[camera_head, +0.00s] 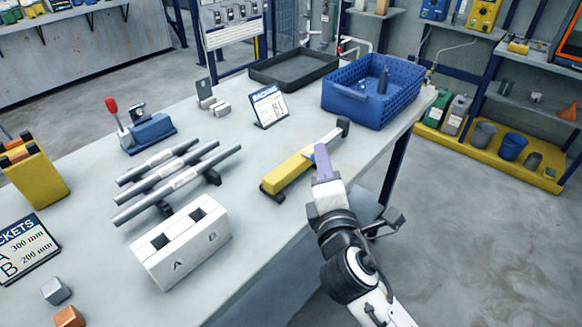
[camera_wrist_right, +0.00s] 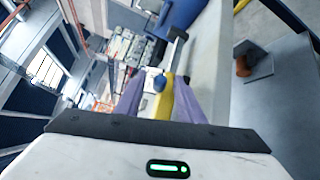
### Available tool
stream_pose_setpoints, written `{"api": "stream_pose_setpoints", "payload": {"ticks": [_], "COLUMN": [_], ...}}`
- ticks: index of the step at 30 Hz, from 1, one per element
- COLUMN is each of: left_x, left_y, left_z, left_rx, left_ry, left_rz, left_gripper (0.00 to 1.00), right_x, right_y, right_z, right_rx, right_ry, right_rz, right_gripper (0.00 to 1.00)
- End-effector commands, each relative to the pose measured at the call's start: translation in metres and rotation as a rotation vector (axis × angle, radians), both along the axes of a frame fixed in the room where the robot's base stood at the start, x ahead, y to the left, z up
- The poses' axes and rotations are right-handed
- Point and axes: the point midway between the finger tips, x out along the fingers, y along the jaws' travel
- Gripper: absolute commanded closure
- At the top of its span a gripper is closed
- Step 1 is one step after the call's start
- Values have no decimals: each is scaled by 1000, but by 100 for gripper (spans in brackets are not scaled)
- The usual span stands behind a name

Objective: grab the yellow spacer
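The yellow spacer (camera_head: 288,172) is a long bar resting on small black supports on the table, near its right edge. A grey section continues from it toward the far support. It also shows in the right wrist view (camera_wrist_right: 167,98), between the purple fingers. My right gripper (camera_head: 322,162) is at the right end of the yellow part. In the right wrist view my right gripper (camera_wrist_right: 157,92) has its fingers apart, with the bar in line with the gap. I cannot tell whether a finger touches it. My left gripper is not in view.
Grey rods (camera_head: 178,182) lie on supports to the left, behind a white block marked A and B (camera_head: 185,250). A blue crate (camera_head: 350,107), a black tray (camera_head: 265,80) and a small sign (camera_head: 269,106) stand at the back. Bare tabletop lies around the spacer.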

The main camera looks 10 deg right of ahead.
Motion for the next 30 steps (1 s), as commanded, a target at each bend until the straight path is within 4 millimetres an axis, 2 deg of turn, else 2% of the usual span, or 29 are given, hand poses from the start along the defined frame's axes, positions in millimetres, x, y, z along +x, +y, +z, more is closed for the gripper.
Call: {"api": "stream_pose_setpoints", "payload": {"ticks": [1,6,17,30], "left_x": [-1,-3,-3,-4], "left_y": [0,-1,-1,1], "left_z": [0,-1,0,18], "left_rx": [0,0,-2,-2], "left_ry": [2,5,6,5], "left_rz": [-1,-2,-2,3], "left_gripper": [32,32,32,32], "right_x": [0,0,0,0], "right_y": [0,0,0,0], "right_z": [0,0,7,87], "right_rx": [0,0,2,3], "right_ry": [0,0,-6,-8], "right_rz": [0,0,1,1], "right_gripper": [75,100,100,100]}}
